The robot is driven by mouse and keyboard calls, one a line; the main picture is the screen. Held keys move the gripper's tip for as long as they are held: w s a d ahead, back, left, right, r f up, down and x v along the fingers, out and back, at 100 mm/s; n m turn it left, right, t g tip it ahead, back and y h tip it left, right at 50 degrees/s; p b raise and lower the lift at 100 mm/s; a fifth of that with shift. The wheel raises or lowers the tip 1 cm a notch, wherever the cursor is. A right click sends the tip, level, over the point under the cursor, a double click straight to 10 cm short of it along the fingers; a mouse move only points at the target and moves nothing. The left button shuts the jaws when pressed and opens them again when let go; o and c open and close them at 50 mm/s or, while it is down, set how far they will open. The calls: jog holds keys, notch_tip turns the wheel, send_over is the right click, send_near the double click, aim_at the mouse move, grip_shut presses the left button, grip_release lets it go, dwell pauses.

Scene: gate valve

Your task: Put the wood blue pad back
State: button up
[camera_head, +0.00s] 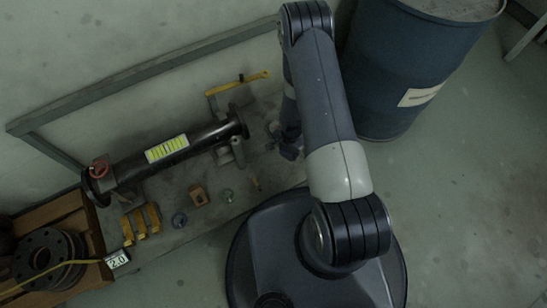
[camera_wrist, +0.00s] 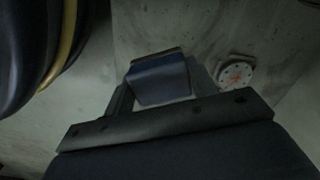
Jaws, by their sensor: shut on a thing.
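In the wrist view my gripper (camera_wrist: 157,76) is shut on a dark blue block (camera_wrist: 160,84), which I take to be the blue pad. It sits between the two fingers, with a thin brownish edge at its far side. The grey surface beyond shows around it; I cannot tell whether the pad touches it. In the head view the gripper and pad are hidden or too dark to make out beside my arm.
A crate (camera_head: 88,213) stands lower left, a blue drum (camera_head: 385,75) upper right.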

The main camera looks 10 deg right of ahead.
jog(key=b, duration=0.2)
send_over(285, 166)
notch_tip(285, 166, down, 7)
jog(key=shift+d+r, duration=0.1)
jog(key=shift+f+b, duration=0.7)
jog(key=shift+f, duration=1.3)
jog(key=shift+f, duration=0.2)
jog(key=o, duration=0.9)
jog(key=shift+r, duration=0.2)
notch_tip(285, 166, up, 12)
jog(key=p, duration=0.4)
